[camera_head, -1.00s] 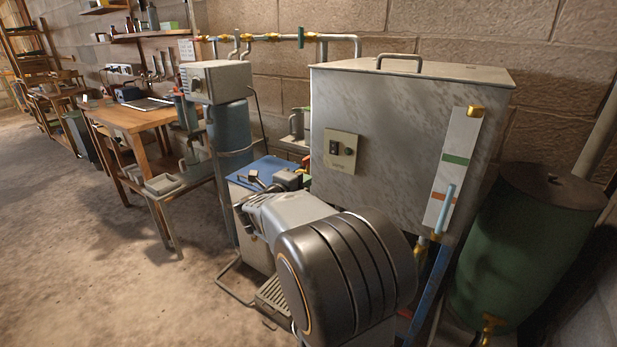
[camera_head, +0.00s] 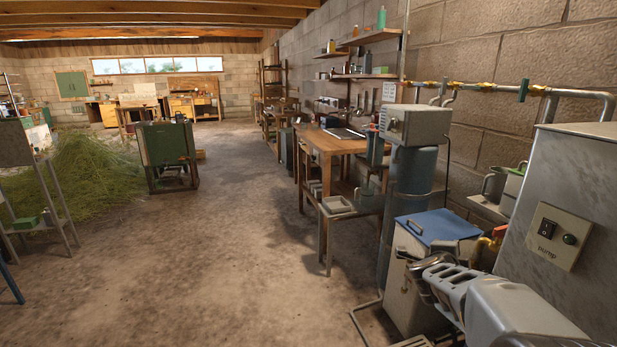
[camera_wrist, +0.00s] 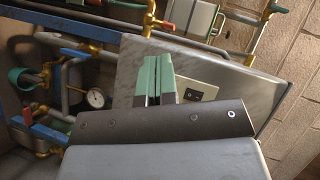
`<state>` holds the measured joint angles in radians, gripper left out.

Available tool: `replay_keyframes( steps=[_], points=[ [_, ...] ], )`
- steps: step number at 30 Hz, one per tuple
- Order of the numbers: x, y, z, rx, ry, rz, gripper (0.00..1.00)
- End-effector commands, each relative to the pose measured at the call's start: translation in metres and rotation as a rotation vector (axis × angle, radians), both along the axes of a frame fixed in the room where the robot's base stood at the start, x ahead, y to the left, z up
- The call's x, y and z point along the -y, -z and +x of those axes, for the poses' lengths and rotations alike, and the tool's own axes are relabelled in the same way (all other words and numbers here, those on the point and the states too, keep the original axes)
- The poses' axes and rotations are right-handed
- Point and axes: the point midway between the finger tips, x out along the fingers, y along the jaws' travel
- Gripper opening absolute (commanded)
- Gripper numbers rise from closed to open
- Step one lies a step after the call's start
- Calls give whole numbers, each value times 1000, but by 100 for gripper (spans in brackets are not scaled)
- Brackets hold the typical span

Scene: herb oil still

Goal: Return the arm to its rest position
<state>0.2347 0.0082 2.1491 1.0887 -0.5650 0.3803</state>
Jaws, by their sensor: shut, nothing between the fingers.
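My gripper (camera_wrist: 157,80) shows in the wrist view, its two green fingers side by side and shut with nothing between them. Behind the fingers in that view is the grey metal tank, with its pump switch panel (camera_wrist: 196,92) just right of the fingertips. I cannot tell from the picture whether the fingers touch the tank. In the head view my arm fills the lower right corner, in front of the tank (camera_head: 578,190). I cannot make out my fingertips there.
A pipe run (camera_head: 480,88) with brass fittings crosses the wall. A blue-lidded box (camera_head: 412,290) and a blue-grey cylinder (camera_head: 412,180) stand beside my arm. A wooden bench (camera_head: 330,142) is farther back. A pressure gauge (camera_wrist: 96,97) shows in the wrist view. Open floor lies left.

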Motion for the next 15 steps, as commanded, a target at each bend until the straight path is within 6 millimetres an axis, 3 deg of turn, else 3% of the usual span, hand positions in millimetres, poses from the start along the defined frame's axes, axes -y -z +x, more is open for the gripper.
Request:
replay_keyframes(
  steps=[4, 7, 9, 12, 15],
  points=[
    [-76, 4, 1, -287, -486, -78, 0],
    [-127, 5, -26, -502, -804, -154, 0],
    [-156, 2, -57, -665, -1015, -216, 0],
    [-182, -8, -113, -905, -1274, -313, 0],
    [-189, -32, -171, -1137, -1461, -413, 0]
  ],
)
